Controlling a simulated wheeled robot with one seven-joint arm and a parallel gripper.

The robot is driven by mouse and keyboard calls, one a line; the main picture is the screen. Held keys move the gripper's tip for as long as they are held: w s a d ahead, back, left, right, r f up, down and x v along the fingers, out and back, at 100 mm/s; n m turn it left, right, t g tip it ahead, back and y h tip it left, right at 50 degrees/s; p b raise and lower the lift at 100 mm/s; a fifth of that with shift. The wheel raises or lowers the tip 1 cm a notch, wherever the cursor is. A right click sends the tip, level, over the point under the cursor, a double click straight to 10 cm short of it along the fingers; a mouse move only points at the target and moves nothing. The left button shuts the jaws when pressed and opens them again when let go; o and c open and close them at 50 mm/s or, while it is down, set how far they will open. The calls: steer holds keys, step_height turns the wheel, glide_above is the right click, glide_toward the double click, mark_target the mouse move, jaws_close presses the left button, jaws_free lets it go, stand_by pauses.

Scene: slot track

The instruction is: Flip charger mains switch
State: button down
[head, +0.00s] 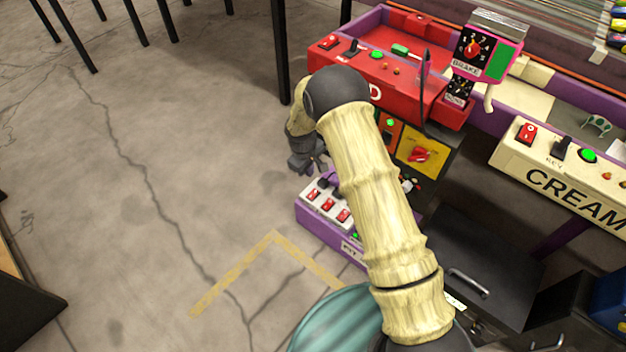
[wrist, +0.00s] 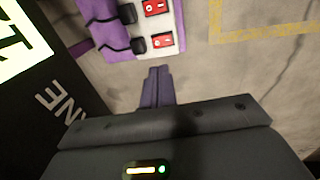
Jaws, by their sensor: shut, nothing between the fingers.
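A low purple box with a pale top (head: 310,222) stands on the floor, partly behind my arm. Its top carries red rocker switches, one at its left (head: 313,195), one in the middle (head: 328,204) and one at its right (head: 343,215). Two red switches show in the wrist view, an upper one (wrist: 155,6) and a lower one (wrist: 162,40), each beside a black plug. I cannot tell which switch is the charger's mains. My gripper (head: 318,166) hangs above the box's back left end. Its fingers (wrist: 157,72) are shut and empty, apart from the lower switch in the picture.
A red console (head: 430,95) and a yellow panel with a red knob (head: 420,156) stand behind the box. A cream console (head: 540,160) is at the right. Bare concrete floor (head: 190,170) lies open at the left, with yellow tape (head: 235,272) marking it.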

mark_target(316, 192)
steer(key=shift+s+a+r, duration=0.15)
steer(key=shift+r, duration=0.35)
steer(key=f+b, duration=0.2)
steer(key=f, duration=0.2)
steer(key=w+d+f+b, duration=0.1)
steer(key=f+b, duration=0.2)
steer(key=f, duration=0.2)
steer(key=w+f+b, duration=0.1)
steer(key=f+b, duration=0.2)
steer(key=f, duration=0.1)
steer(key=shift+w+d+f, duration=0.15)
steer(key=shift+d+f, duration=0.2)
steer(key=shift+d, duration=0.05)
steer(key=p, duration=0.2)
steer(key=shift+w+d+f+g+y+p, duration=0.15)
steer(key=shift+w+d+g+y+p, duration=0.15)
steer(key=shift+p, duration=0.1)
steer(key=shift+f, duration=0.35)
steer(key=shift+a, duration=0.1)
